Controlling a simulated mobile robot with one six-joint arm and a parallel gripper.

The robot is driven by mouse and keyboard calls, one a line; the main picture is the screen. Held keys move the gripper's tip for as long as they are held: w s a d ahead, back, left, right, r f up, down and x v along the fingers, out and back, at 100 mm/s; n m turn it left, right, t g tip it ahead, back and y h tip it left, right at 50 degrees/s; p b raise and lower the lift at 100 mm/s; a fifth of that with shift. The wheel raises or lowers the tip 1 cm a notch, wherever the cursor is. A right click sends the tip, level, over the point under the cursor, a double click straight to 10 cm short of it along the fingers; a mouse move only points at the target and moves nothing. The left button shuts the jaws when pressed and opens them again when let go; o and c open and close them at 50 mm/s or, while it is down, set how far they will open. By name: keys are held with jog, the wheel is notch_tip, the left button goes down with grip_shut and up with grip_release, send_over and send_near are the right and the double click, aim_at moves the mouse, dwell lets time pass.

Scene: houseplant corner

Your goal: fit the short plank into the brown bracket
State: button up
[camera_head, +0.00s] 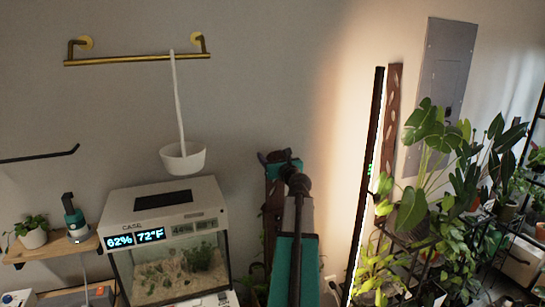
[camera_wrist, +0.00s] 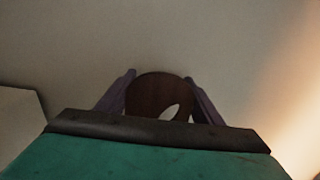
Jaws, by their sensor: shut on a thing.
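The short plank (camera_wrist: 158,92) is dark brown, with a rounded end and a pale leaf-shaped cutout. In the wrist view it sits between the two purple fingers of my gripper (camera_wrist: 160,100), which is shut on it. In the head view the plank (camera_head: 273,200) hangs roughly upright in front of the wall, partly behind my arm. There my gripper (camera_head: 272,158) is at its upper end. I cannot make out the brown bracket; my arm hides the area around the plank's lower end.
A lit terrarium (camera_head: 175,265) stands left of the plank. A white hanging pot (camera_head: 183,160) hangs from a brass rail (camera_head: 140,60). To the right are a bright upright lamp (camera_head: 367,190), a tall brown carved plank (camera_head: 390,110) and crowded potted plants (camera_head: 430,200).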

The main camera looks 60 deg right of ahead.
jog(key=shift+f+b, duration=0.85)
jog(key=shift+f, duration=0.5)
jog(key=o, duration=1.5)
jog(key=shift+o, duration=0.2)
jog(key=b+v, duration=0.3)
jog(key=v, duration=1.1)
jog(key=shift+s+d, duration=0.1)
